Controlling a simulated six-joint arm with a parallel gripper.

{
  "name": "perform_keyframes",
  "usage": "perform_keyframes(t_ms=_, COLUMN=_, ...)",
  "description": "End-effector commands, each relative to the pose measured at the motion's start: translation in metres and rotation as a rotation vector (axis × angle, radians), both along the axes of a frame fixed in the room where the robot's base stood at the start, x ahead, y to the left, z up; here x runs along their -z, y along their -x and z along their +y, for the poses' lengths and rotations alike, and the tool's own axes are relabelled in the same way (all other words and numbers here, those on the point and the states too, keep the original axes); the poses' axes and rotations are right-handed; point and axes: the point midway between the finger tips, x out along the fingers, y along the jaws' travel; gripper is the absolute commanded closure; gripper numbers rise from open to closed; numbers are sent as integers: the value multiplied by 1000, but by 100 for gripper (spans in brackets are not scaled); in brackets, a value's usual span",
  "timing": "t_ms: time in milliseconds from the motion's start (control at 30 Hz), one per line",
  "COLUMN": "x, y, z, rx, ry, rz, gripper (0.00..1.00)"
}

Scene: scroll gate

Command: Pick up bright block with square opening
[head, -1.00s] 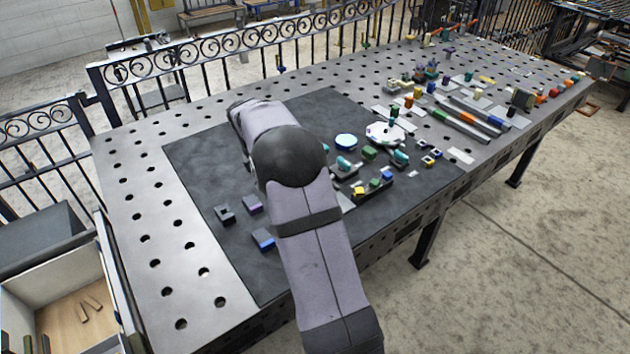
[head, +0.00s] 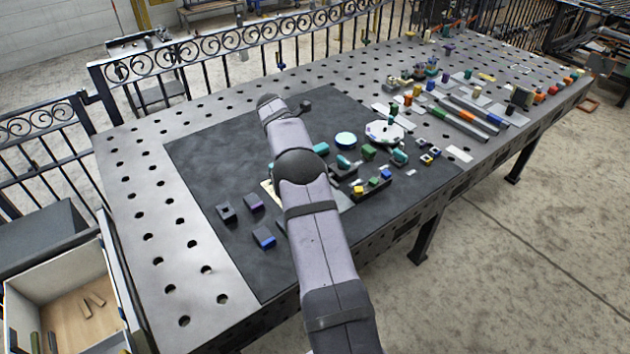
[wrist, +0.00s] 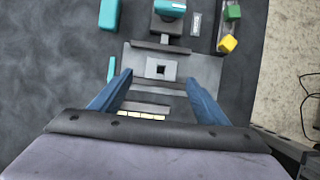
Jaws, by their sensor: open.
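A bright, light grey block with a dark square opening (wrist: 172,70) lies on a grey plate (wrist: 208,68) in the wrist view. My gripper (wrist: 159,80) is open, with its two blue fingers apart. The block appears between and just beyond the fingertips, with a gap on each side. I cannot tell how high the fingers are above it. In the head view my arm hides the block and the gripper's fingers.
A dark bar with a teal-topped part (wrist: 170,8) stands just beyond the block. A teal block (wrist: 109,14) is at upper left; green (wrist: 232,12) and yellow (wrist: 228,44) blocks are at upper right. The dark mat (head: 215,165) is clear at left.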

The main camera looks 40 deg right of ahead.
Motion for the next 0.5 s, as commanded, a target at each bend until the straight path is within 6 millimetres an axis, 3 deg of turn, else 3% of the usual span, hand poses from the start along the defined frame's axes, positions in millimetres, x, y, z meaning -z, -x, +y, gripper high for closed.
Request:
perform_keyframes(t_ms=267, x=7, y=1, z=-4, rx=2, ry=0, rz=1, gripper=31)
perform_keyframes(t_ms=500, x=32, y=3, z=-16, rx=2, ry=-1, rz=2, gripper=31)
